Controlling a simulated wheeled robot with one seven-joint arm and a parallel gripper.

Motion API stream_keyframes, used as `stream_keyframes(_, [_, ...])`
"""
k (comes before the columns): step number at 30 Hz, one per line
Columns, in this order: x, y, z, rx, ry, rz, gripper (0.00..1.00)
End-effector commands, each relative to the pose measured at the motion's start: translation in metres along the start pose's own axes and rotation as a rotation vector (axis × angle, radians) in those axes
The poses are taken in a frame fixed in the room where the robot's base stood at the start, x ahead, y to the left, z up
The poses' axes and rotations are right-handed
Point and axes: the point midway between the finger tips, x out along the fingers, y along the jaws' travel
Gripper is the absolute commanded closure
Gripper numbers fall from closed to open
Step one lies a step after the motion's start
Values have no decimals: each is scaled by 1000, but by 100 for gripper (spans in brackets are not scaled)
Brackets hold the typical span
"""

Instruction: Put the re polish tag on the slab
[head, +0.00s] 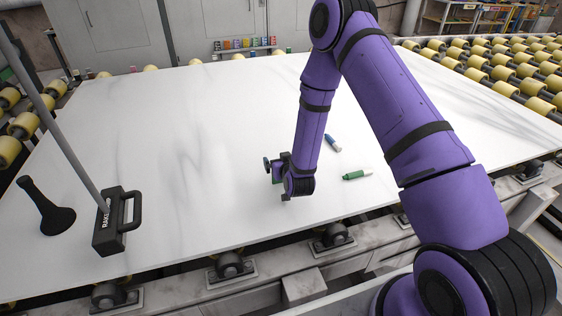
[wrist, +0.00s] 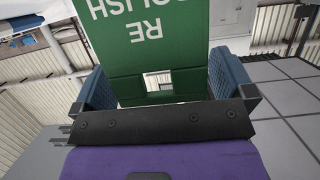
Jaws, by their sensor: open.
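The green re polish tag (wrist: 150,50) fills the middle of the wrist view, its white lettering upside down and a small cut-out near its lower edge. My gripper (wrist: 165,85) is open, with one blue finger pad at each side of the tag. I cannot tell whether the pads touch it. In the head view my gripper (head: 275,172) is low over the front middle of the white slab (head: 180,150). Only a small green bit of the tag shows there, the rest hidden by my gripper. I cannot tell whether the tag touches the slab.
A green marker (head: 357,175) and a blue marker (head: 333,143) lie on the slab right of my gripper. Yellow rollers (head: 500,65) flank the slab. Its middle left is clear.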

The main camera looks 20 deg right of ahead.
Motion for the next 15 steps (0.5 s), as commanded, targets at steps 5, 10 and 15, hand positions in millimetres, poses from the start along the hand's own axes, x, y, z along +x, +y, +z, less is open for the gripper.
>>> stream_keyframes(5, [-27, -1, 1, -2, -4, -2, 0])
stream_keyframes(10, [-62, -1, 1, -1, -4, -2, 0])
stream_keyframes(15, [-92, 0, 1, -2, -4, -2, 0])
